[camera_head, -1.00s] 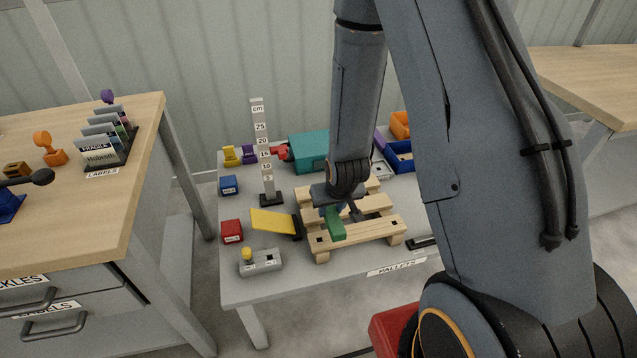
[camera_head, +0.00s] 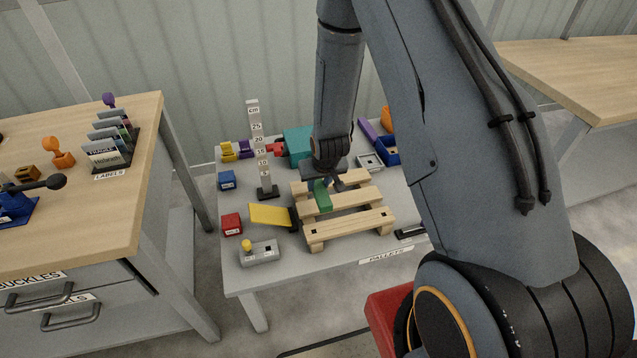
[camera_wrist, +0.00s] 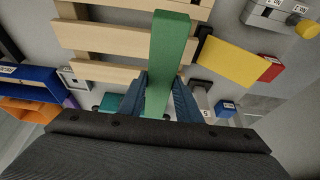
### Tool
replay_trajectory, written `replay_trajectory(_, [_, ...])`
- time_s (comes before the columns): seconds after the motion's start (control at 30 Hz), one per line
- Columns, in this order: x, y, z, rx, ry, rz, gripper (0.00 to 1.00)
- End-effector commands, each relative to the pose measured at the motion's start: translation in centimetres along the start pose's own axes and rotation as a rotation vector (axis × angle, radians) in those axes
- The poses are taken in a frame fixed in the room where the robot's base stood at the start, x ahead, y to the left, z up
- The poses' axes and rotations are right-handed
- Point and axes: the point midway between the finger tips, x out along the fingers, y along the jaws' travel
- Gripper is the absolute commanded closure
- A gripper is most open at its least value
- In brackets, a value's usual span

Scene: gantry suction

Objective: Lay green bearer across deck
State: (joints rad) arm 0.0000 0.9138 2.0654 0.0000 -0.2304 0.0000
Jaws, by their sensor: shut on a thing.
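The green bearer (camera_head: 323,201) is a flat-sided bar held in my gripper (camera_head: 327,184). In the wrist view the bearer (camera_wrist: 170,50) points away from the jaws, between the two blue fingers (camera_wrist: 160,98), which are shut on it. The deck is a pale wooden pallet (camera_head: 352,222) with spaced slats on the grey table. The bearer is over its left part, lying crosswise to the slats (camera_wrist: 110,38) in the wrist view. I cannot tell whether it touches them. The bearer's near end is partly hidden by the fingers.
A yellow sloped plate (camera_head: 270,215) stands close left of the pallet. A height scale (camera_head: 258,140) stands behind it. A grey box with a yellow knob (camera_head: 259,253) is at front left. A teal box (camera_head: 298,146) and blue bin (camera_head: 386,152) are behind.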

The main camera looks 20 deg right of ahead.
Motion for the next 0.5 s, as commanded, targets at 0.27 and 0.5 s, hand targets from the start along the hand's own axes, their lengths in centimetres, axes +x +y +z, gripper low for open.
replay_trajectory(0.27, [1.6, 0.0, 0.6, 0.000, 0.000, 0.000, 0.94])
replay_trajectory(0.5, [3.7, 0.0, 1.5, 0.000, 0.000, 0.000, 0.94])
